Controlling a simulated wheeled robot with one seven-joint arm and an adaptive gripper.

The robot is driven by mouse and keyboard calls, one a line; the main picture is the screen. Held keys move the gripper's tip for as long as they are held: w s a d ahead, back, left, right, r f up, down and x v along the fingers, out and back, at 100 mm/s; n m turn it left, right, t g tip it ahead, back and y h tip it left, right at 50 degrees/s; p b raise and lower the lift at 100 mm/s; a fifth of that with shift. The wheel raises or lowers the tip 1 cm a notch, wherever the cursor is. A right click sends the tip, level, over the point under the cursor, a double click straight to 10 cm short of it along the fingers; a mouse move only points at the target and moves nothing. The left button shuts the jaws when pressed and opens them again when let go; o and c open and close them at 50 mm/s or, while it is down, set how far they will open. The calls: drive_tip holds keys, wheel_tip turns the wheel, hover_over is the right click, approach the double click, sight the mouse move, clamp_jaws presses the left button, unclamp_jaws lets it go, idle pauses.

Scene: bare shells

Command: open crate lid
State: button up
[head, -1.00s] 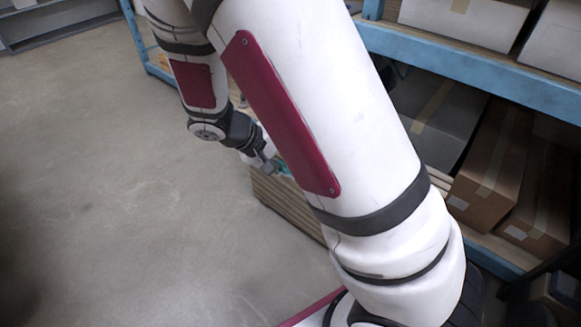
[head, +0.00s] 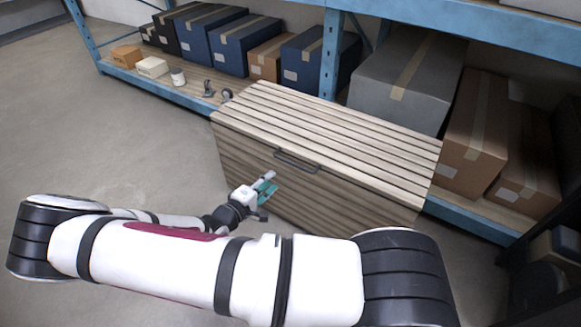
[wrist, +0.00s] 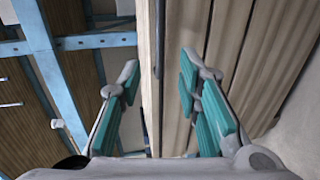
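The slatted wooden crate (head: 330,195) stands in front of the shelf rack. Its pale slatted lid (head: 330,125) lies flat and closed on top. A dark bar handle (head: 297,162) is on the upper front, just below the lid's front edge. My gripper (head: 267,186) is in front of the crate, a little below and left of the handle in the head view. In the wrist view, my gripper (wrist: 160,75) has its teal-padded fingers spread with nothing held between them. The crate's wooden slats (wrist: 225,50) fill the area behind and right of the fingers. The handle is not clear there.
A blue shelf rack (head: 328,60) runs behind the crate. It holds a large grey box (head: 405,80), brown cartons (head: 475,125) and blue boxes (head: 245,45). Small items, including a white box (head: 152,67), sit on the lower shelf. The concrete floor at left is clear.

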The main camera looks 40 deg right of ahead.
sight(291, 163)
drive_tip(key=b+x, duration=0.3)
drive_tip(key=x, duration=1)
drive_tip(key=shift+d, duration=0.25)
clamp_jaws()
